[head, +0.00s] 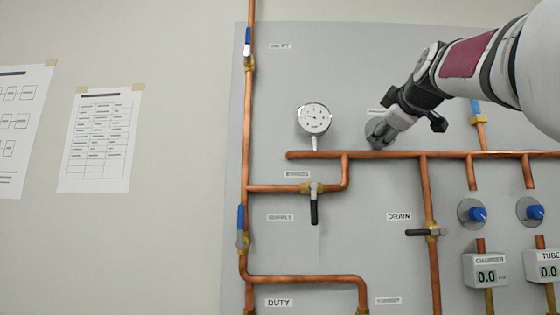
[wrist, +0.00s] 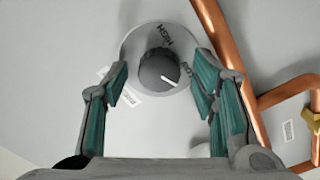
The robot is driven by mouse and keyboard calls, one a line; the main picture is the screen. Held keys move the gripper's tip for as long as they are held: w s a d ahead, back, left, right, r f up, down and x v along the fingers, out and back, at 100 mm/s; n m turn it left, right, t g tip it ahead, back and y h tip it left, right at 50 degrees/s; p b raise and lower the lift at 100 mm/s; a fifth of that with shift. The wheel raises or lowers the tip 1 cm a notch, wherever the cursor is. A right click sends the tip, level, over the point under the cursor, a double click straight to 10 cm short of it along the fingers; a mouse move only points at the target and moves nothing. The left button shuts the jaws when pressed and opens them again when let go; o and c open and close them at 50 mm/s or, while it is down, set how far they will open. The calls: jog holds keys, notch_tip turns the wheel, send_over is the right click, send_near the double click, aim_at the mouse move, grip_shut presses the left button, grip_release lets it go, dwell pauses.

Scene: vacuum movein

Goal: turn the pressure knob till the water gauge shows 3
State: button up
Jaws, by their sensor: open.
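The pressure knob (wrist: 158,70) is a dark round knob on a grey plate marked HIGH and LOW in the wrist view. In the head view my gripper (head: 380,138) is at the panel and hides most of the knob. The round white gauge (head: 315,118) stands left of my gripper on the pipe; its needle and numbers are too small to read.
Copper pipes (head: 400,155) run across the grey panel (head: 350,60), close below my gripper. Black-handled valves (head: 314,208) sit lower down. Two blue knobs (head: 478,214) and digital displays (head: 486,270) reading 0.0 are at the lower right. Papers (head: 100,140) hang on the left wall.

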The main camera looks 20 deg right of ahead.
jog(key=c, duration=1.2)
jog(key=shift+o, duration=0.2)
jog(key=shift+m, duration=0.3)
jog(key=m+p, duration=0.3)
jog(key=m, duration=0.8)
jog(key=m+p, duration=0.3)
jog(key=m, duration=0.8)
jog(key=shift+s+d, duration=0.1)
jog(key=shift+d, duration=0.1)
